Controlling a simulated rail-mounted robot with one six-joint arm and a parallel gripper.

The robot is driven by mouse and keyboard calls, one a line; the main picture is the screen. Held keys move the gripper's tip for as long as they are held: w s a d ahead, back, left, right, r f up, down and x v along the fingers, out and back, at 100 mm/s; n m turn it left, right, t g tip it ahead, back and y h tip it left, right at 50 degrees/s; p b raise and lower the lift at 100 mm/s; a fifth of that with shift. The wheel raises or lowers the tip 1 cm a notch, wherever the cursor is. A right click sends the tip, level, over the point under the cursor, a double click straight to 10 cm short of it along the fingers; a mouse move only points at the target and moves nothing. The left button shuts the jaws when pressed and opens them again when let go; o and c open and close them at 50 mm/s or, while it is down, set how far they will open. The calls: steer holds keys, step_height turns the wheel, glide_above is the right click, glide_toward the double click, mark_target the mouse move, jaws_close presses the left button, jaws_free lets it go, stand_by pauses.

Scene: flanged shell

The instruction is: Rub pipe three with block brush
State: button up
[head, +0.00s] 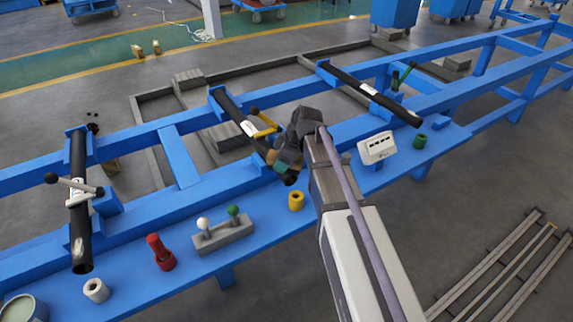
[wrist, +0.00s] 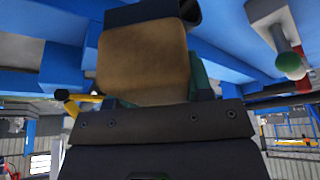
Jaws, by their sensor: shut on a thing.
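Three black pipes lie across the blue frame: the left pipe (head: 78,190), the middle pipe (head: 229,107) and the right pipe (head: 388,103). Their white labels are too small to read, so I cannot tell which is pipe three. My gripper (head: 288,157) is at the near end of the middle pipe. It is shut on the block brush, a tan block (wrist: 145,60) with teal parts, filling the middle of the wrist view. A dark pipe end (wrist: 190,12) shows just beyond the block. I cannot tell whether they touch; my gripper hides part of the brush.
Yellow (head: 265,126) and green (head: 402,76) handled tools are by the middle and right pipes. A grey stand (head: 224,236) with white and green knobs, a red piece (head: 160,253), a yellow ring (head: 296,201) and a white box (head: 377,148) stand on the blue shelf.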

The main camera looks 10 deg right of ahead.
mark_target(275, 151)
steer(key=shift+w+a, duration=0.25)
steer(key=shift+w, duration=0.6)
steer(key=shift+w+a, duration=0.25)
steer(key=shift+w, duration=0.55)
steer(key=shift+w+a, duration=0.25)
steer(key=shift+w, duration=0.6)
step_height(275, 151, up, 6)
steer(key=p, duration=0.6)
step_height(275, 151, up, 3)
steer(key=p, duration=0.3)
